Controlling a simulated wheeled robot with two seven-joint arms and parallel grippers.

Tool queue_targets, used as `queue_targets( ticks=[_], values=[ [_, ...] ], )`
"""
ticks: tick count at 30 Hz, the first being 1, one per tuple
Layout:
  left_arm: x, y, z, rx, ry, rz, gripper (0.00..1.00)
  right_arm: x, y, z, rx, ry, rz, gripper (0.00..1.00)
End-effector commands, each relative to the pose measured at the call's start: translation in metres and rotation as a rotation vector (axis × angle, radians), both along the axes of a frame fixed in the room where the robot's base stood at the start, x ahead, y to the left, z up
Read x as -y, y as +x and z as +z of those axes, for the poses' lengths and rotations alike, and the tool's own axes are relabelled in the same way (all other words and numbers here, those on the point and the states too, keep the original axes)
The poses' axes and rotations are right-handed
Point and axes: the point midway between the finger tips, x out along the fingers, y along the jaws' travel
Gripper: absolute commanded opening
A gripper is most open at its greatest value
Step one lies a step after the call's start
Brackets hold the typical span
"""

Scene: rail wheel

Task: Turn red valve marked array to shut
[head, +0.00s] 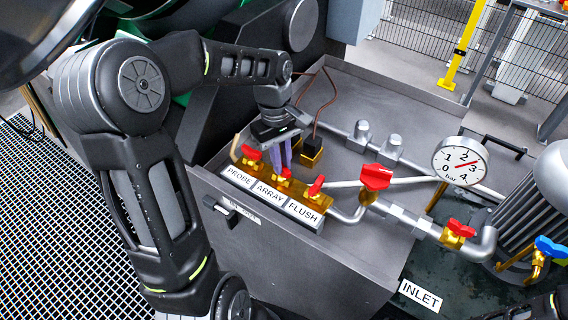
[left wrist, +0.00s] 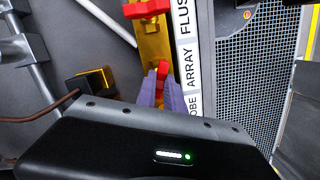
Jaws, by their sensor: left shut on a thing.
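The red array valve handle (head: 285,174) sits on a brass manifold above the ARRAY label (head: 270,193), in the middle of a row of three. My left gripper (head: 282,164) comes down on it from above with purple fingers. In the left wrist view the two fingers (left wrist: 160,92) stand on either side of the red array handle (left wrist: 162,69), shut on it. The fingers hide part of the handle, so its exact angle is hard to tell. My right gripper is in neither view.
Red probe (head: 250,153) and flush (head: 317,186) handles flank the array handle closely. A larger red valve (head: 375,177), a pressure gauge (head: 461,160) and pipes stand to the right. A brass block (head: 311,153) with a brown cable is behind the fingers.

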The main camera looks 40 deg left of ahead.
Motion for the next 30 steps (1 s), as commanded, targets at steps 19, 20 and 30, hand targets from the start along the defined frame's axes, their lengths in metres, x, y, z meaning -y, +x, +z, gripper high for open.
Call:
queue_targets(
  ticks=[19,20,30],
  values=[
    [0.001,0.002,0.000,0.002,-0.001,-0.400,0.00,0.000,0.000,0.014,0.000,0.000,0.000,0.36],
    [0.001,0.002,0.000,0.002,-0.001,-0.400,0.00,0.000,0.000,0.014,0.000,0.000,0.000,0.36],
    [0.002,0.002,0.002,0.001,0.000,-0.718,0.00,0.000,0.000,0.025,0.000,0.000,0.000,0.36]
  ],
)
